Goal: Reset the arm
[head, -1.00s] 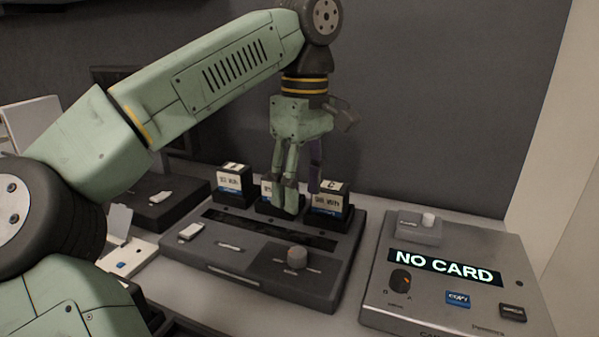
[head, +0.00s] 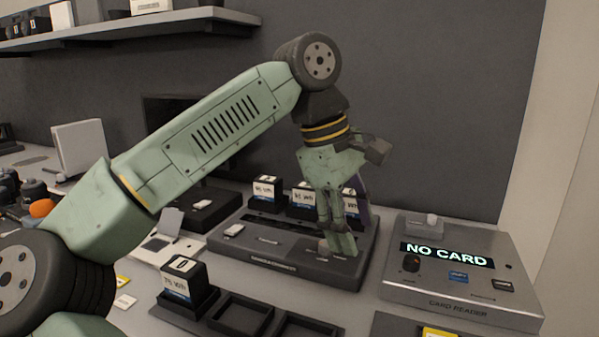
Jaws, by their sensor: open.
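My green arm reaches in from the left in the head view. My gripper (head: 338,243) hangs downward in front of a dark charger-like console (head: 290,270). Its fingers are open, with no object visible between them. The fingers overlap the console's right part in the picture; I cannot tell whether they touch it. Three labelled blocks stand in a row at the back of the console: the left one (head: 267,189), the middle one (head: 304,197) and the right one (head: 351,201), partly hidden behind my gripper.
A grey card reader (head: 455,295) showing "NO CARD" stands at the right. In front, a dark tray (head: 232,330) holds a labelled block (head: 181,278) at its left, beside empty slots. A shelf (head: 130,29) hangs at the upper left. Small items lie at the far left.

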